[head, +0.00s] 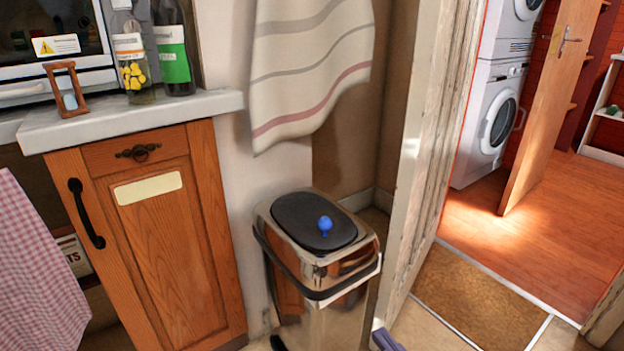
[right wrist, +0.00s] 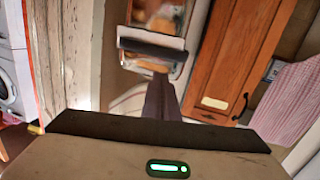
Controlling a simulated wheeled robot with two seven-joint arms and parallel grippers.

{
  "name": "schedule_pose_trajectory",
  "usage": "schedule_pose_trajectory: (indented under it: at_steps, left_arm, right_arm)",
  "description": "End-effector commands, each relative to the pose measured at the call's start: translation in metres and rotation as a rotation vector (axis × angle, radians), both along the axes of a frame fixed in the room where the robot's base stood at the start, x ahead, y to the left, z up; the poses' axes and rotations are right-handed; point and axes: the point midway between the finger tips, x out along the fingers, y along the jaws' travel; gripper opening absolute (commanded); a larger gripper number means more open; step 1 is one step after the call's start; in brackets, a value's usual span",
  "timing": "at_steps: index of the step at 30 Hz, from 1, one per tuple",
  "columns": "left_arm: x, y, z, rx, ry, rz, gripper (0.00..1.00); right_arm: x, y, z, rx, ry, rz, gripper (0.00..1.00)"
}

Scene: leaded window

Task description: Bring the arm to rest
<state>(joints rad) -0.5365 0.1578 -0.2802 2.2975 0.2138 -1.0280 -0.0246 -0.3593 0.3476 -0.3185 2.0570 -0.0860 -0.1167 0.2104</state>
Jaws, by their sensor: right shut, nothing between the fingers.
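My right gripper (head: 384,339) shows only in part at the bottom edge of the head view, low and to the right of the bin. In the right wrist view its dark grey fingers (right wrist: 160,84) are together, with nothing held between them. They point toward the metal bin (right wrist: 172,50). My left gripper is not in view.
A worn white door frame (head: 425,140) is close on the right, with a brown mat (head: 490,297) beyond.

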Motion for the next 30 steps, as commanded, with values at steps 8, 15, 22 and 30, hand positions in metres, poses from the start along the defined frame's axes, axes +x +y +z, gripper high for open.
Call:
schedule_pose_trajectory:
  at_steps: [8,15,22,30]
  left_arm:
    - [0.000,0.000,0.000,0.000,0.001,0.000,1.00]
    - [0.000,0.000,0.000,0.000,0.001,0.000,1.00]
    - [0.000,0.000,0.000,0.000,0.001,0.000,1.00]
    - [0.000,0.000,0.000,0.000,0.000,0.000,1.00]
  right_arm:
    - [-0.040,-0.046,-0.060,-0.135,0.440,-0.184,0.00]
    - [-0.104,-0.074,-0.092,-0.222,0.767,-0.253,0.00]
    - [-0.153,-0.086,-0.103,-0.267,0.969,-0.271,0.00]
    - [-0.196,-0.088,-0.107,-0.294,1.130,-0.254,0.00]
